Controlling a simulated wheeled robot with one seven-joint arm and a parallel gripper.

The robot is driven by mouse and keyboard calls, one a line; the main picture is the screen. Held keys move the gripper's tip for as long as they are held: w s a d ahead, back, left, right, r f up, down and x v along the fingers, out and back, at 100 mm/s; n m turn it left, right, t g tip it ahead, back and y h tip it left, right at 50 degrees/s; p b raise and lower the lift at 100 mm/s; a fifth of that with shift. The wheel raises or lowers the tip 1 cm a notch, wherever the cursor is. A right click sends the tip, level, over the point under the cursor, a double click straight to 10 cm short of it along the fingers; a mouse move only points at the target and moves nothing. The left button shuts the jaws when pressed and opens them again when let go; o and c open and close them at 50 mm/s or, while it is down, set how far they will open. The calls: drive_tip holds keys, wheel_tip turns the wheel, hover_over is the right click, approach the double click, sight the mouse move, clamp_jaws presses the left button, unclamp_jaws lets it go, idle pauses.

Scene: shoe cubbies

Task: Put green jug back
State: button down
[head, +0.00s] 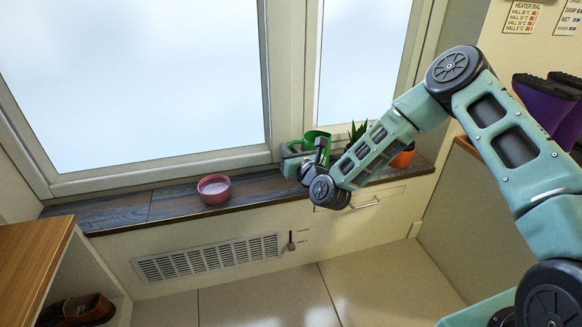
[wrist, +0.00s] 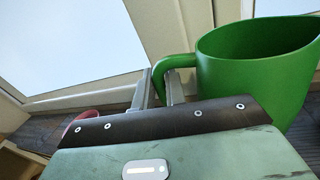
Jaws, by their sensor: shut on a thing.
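The green jug (wrist: 255,65) fills the right of the wrist view, with its open mouth facing up and its handle (wrist: 170,68) towards the left. My gripper (wrist: 158,88) is shut on the handle. In the head view the jug (head: 319,136) is at the window sill, partly hidden behind my gripper (head: 303,150). The jug looks upright. I cannot tell whether its base touches the sill, as its lower part is hidden.
A pink bowl (head: 214,188) stands on the dark wooden sill (head: 120,211), left of the jug. A plant in an orange pot (head: 403,158) is to the right, partly behind my arm. Purple boots (head: 548,105) stand at far right. The sill between bowl and jug is clear.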

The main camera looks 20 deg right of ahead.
drive_tip(key=shift+f+b, duration=0.75)
drive_tip(key=shift+f, duration=1.15)
drive_tip(key=shift+f, duration=0.1)
drive_tip(key=c, duration=1.5)
unclamp_jaws()
drive_tip(key=shift+o, duration=0.2)
